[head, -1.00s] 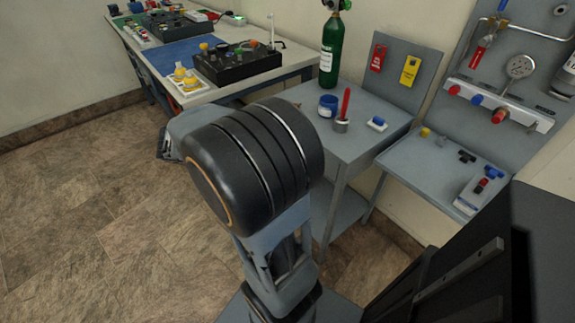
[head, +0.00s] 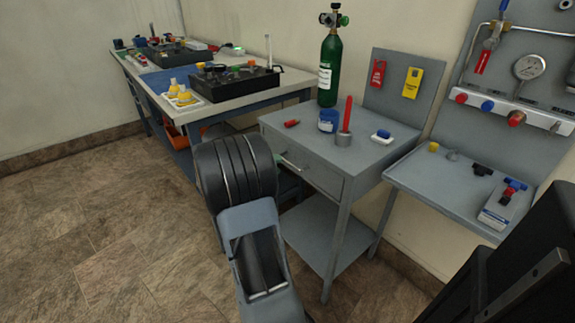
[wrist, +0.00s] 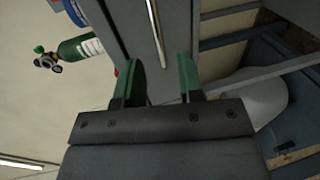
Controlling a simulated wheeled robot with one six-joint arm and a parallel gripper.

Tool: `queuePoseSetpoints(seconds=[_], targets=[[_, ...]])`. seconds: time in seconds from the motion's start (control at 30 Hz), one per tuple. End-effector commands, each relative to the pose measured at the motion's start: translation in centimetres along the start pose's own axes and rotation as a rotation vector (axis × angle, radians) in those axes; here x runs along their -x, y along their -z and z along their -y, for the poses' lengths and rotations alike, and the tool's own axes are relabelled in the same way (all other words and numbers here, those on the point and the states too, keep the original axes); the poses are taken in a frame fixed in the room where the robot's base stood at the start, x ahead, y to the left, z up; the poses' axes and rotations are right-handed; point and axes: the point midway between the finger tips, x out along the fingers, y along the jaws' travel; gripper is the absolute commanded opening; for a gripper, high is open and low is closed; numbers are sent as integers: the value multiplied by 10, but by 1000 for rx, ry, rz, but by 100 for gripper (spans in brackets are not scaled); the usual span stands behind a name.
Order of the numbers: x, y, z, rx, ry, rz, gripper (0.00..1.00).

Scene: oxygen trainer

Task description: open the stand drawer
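The grey stand (head: 345,205) is right of centre in the head view. Its drawer (head: 322,178) looks flush in the front, with a thin bright bar handle (head: 290,162) near the drawer's left end. In the wrist view the handle (wrist: 156,35) runs nearly upright in the picture along the grey drawer front (wrist: 122,28). My gripper (wrist: 161,80) is open, its two green-tipped fingers apart with nothing between them. The handle lies beyond the fingertips, in line with the gap.
On the stand's top are a green oxygen cylinder (head: 329,66), a blue jar (head: 328,120), a red-handled tool in a grey cup (head: 344,130) and a small red item (head: 291,123). A workbench (head: 225,105) is behind at left. The floor at left is clear.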

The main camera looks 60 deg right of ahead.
Motion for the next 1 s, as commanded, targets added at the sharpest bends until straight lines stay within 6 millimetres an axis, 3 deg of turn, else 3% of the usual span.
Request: queuePoseSetpoints(seconds=[0.2,0.4,0.83,1.0], targets=[[-35,-1,1,-1,1,2,35],[-51,0,1,0,1,0,35],[-56,0,0,1,1,-1,34],[-56,0,0,1,1,0,18]])
